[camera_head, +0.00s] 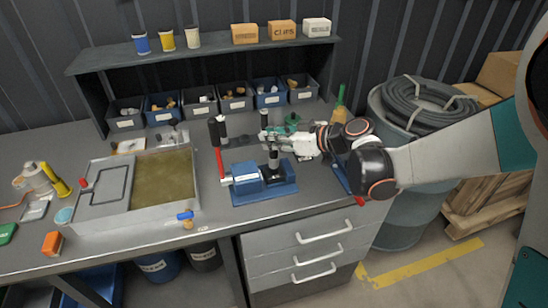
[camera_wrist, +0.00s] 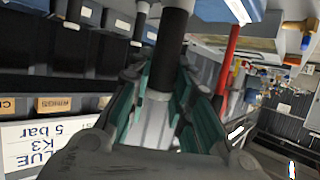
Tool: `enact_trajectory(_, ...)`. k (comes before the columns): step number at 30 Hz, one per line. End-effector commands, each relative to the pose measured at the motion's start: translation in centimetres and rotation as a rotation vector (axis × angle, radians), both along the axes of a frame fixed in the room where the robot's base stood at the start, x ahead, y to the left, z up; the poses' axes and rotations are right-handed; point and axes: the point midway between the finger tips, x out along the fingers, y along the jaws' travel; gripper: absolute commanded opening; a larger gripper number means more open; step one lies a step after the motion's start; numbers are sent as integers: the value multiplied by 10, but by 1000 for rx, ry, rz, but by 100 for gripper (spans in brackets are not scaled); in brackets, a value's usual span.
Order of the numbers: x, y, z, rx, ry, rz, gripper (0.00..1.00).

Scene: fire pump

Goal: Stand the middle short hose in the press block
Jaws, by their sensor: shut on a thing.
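The blue press block (camera_head: 262,180) stands at the front of the bench, with a red lever (camera_head: 219,164) at its left. My gripper (camera_head: 272,138) reaches in from the right, above the block. It is shut on a short black hose (camera_head: 273,160) with pale bands, which is roughly upright. In the wrist view the hose (camera_wrist: 163,65) lies between my teal-lined fingers (camera_wrist: 158,105). The hose's lower end is over or at the block; I cannot tell whether it is seated. Other dark short hoses (camera_head: 214,132) stand behind and left of the block.
A metal tray (camera_head: 190,206) with a greenish mat lies left of the block. Labelled bins (camera_head: 234,103) line the back beneath a shelf (camera_head: 215,50). A drum with coiled hose (camera_head: 425,104) stands at the right. A small blue item (camera_head: 185,215) lies at the tray's front.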

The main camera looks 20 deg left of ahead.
Motion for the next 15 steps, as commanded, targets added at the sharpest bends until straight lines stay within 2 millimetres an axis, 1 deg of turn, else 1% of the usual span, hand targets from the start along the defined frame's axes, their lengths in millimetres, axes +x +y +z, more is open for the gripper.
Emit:
enact_trajectory(1, 0, 0, -6, 0, 0, 0, 0)
enact_trajectory(7, 0, 0, -17, 0, 0, 0, 0)
enact_trajectory(12, 0, 0, -42, 0, 0, 0, 0)
enact_trajectory(15, 0, 0, -52, 0, 0, 0, 0)
